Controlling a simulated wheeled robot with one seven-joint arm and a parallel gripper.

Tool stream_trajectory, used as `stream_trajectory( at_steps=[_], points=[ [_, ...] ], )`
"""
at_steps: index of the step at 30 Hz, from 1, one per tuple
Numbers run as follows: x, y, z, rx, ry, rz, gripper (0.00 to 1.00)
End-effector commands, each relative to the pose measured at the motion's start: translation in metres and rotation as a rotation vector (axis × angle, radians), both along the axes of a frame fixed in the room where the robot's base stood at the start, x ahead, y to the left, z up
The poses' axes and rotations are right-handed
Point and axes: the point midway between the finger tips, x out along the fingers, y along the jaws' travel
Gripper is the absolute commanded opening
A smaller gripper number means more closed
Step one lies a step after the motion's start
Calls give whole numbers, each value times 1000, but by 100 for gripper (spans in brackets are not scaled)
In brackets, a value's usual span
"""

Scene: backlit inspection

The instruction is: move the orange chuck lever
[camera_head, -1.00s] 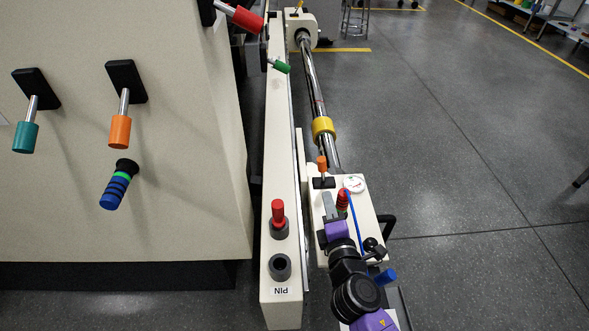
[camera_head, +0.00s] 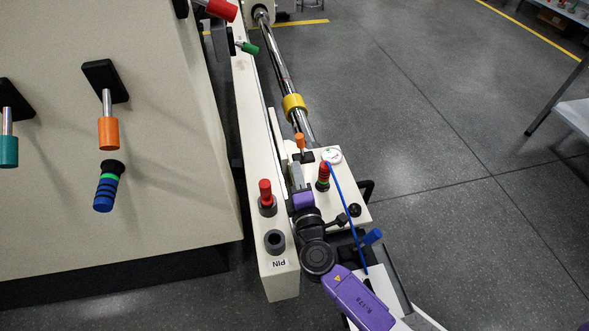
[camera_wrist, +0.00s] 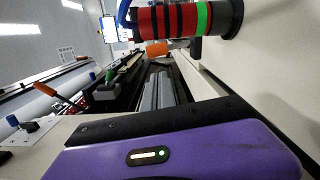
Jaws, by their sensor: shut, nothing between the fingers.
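A small lever with an orange grip (camera_head: 300,140) stands on a black base on the cream carriage at the rail's near end. An orange grip also shows beyond my fingers in the wrist view (camera_wrist: 157,48). A larger orange-handled lever (camera_head: 108,134) hangs on the big cream panel at left; which of the two is the chuck lever, I cannot tell. My gripper (camera_head: 295,166) is over the carriage, just on the near side of the small orange lever and apart from it. Its grey fingers (camera_wrist: 158,90) are shut and empty.
A red-and-black banded knob (camera_head: 323,175) stands close right of my gripper, beside a white gauge (camera_head: 331,155) and blue hose. A red pin (camera_head: 265,193) stands on the cream beam to the left.

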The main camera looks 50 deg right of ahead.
Motion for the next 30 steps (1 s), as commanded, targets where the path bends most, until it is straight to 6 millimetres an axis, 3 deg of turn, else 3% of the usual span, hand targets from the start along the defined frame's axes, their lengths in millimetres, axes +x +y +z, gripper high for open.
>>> stream_trajectory(
  at_steps=[12, 30],
  points=[
    [53, -40, 0, 0, 0, -1, 0],
    [60, -48, 1, 20, -14, -1, 0]
  ],
)
